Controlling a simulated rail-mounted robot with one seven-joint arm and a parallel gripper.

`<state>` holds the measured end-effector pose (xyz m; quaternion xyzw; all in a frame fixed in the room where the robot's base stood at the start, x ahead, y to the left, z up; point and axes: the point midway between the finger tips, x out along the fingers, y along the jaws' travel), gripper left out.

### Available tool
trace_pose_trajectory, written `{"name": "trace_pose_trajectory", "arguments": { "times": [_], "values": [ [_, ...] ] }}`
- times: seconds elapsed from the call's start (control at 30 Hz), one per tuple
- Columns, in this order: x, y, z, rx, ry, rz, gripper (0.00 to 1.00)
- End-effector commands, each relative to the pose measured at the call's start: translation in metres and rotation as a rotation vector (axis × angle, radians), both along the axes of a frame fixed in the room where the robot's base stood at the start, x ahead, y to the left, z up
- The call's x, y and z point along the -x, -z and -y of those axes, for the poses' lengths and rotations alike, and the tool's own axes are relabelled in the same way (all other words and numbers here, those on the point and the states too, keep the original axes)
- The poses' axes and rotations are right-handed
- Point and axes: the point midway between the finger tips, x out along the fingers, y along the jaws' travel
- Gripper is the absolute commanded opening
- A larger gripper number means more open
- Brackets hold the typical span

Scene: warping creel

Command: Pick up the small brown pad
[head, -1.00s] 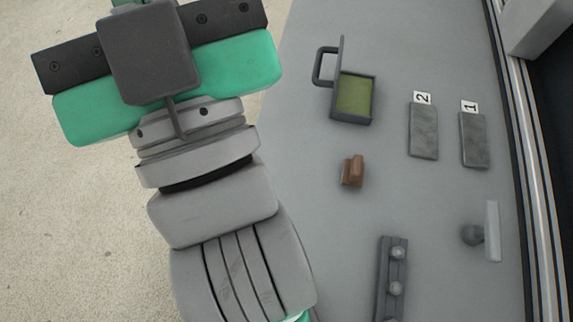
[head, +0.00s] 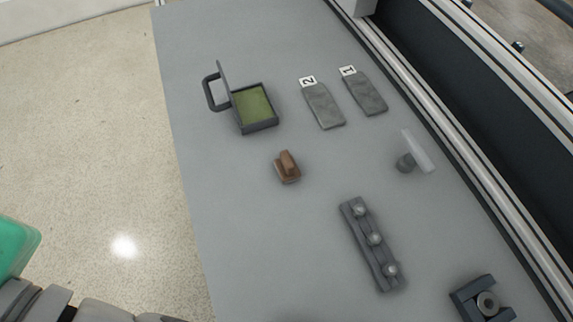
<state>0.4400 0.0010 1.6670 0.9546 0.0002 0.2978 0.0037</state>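The small brown pad (head: 287,168) lies on the grey table (head: 240,210), near the middle of the head view. It has a flat base with a raised block on top, and nothing touches it. My gripper's fingers are outside the picture. Only part of my arm shows at the lower left, off the table's left edge and well apart from the pad.
An open box with a green inside (head: 255,104) stands behind the pad. Grey slabs tagged 2 (head: 324,106) and 1 (head: 365,93) lie to its right. A rack with knobs (head: 371,245), a white-handled tool (head: 417,152) and a dark block (head: 483,301) are nearer the right.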

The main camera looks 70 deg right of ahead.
Motion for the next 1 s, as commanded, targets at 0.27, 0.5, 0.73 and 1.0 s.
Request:
{"name": "trace_pose_trajectory", "arguments": {
  "times": [0.27,0.5,0.73,1.0],
  "values": [
    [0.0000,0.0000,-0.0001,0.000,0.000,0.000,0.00],
    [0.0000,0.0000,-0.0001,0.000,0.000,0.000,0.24],
    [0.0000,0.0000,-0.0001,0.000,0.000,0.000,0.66],
    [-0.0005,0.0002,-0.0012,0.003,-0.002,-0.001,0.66]
  ]
}}
